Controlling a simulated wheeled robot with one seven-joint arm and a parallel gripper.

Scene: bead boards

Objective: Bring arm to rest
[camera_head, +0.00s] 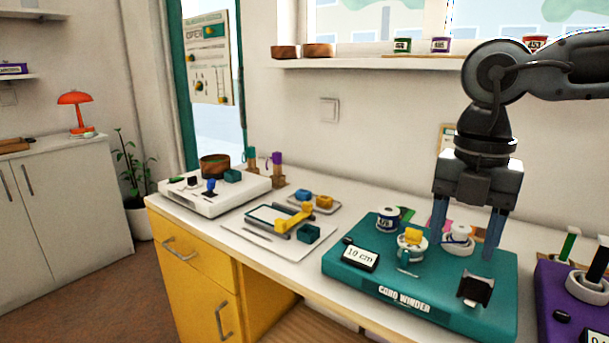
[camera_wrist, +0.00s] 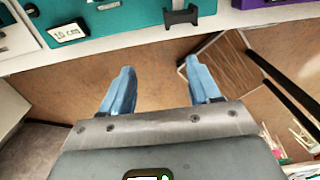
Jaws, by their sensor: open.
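My arm comes in from the upper right in the head view, and my gripper (camera_head: 466,232) points down over the teal cord winder board (camera_head: 420,294). Its two blue fingers are spread apart with nothing between them. In the wrist view my gripper (camera_wrist: 160,92) is also open and empty, with the floor showing between and beyond the fingers. The teal board (camera_wrist: 120,22) shows there at the top edge, with its 10 cm display (camera_wrist: 68,32) and a black bracket (camera_wrist: 181,15). The fingers hide part of the board's back right in the head view.
On the teal board stand a dark labelled spool (camera_head: 387,219) and a yellow-topped post (camera_head: 411,240). A purple board (camera_head: 560,300) is at right. A white tray (camera_head: 280,243) and a white device (camera_head: 215,199) are at left. A sill (camera_head: 380,64) with pots runs behind.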

